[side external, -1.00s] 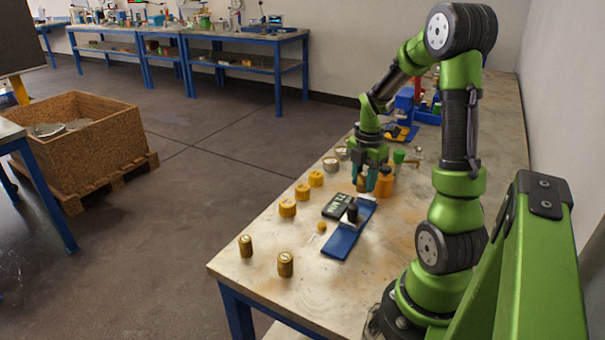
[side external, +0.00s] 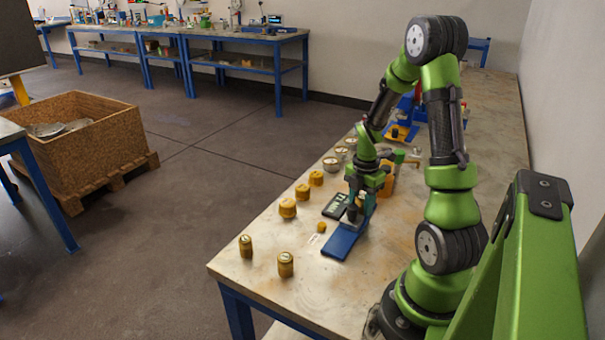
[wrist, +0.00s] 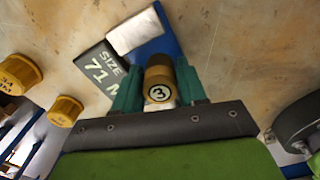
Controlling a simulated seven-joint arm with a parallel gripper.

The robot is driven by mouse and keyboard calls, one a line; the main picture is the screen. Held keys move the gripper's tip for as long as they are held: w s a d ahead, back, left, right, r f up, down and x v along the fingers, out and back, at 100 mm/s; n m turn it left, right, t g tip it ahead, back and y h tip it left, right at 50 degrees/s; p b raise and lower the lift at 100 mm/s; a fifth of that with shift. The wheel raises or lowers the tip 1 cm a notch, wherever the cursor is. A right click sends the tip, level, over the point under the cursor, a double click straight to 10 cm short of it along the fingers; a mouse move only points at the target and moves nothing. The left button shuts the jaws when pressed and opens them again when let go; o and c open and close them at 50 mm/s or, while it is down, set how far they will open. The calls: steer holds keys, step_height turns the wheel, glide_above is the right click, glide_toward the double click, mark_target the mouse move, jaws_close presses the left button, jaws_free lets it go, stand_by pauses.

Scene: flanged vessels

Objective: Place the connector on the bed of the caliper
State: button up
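The connector (wrist: 159,78) is a brass-coloured cylinder with a "3" on its end face, in the middle of the wrist view. My gripper (wrist: 158,90) has its teal fingers on both sides of it and is shut on it. In the side external view my gripper (side external: 360,207) is low over the caliper, whose blue base (side external: 341,243) lies along the table. The wrist view shows a pale block (wrist: 135,32) on the blue base. Whether the connector touches the bed is hidden by the fingers.
Several yellow caps (side external: 288,208) stand in a row to the left. Two brass cylinders (side external: 286,264) stand near the table's front edge. An orange part (side external: 388,180) stands just behind my gripper.

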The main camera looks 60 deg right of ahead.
mark_target(362, 198)
steer(key=o, duration=0.3)
steer(key=shift+r, duration=0.1)
step_height(362, 198, up, 12)
steer(key=w+a+r+m+t, duration=0.2)
steer(key=a+r+m, duration=0.15)
steer(key=a, duration=0.35)
steer(key=w+a+r+m+t, duration=0.25)
steer(key=a+m, duration=0.25)
steer(key=a, duration=0.3)
steer(key=s+a+r+m+t+y, duration=0.1)
steer(key=s+a+r+m, duration=0.1)
steer(key=a+m, duration=0.3)
steer(key=s+a+r+m+t+y, duration=0.1)
steer(key=s+a+r+m, duration=0.1)
steer(key=a+m, duration=0.3)
steer(key=a, duration=0.3)
steer(key=shift+r+t, duration=0.25)
steer(key=shift+t, duration=0.1)
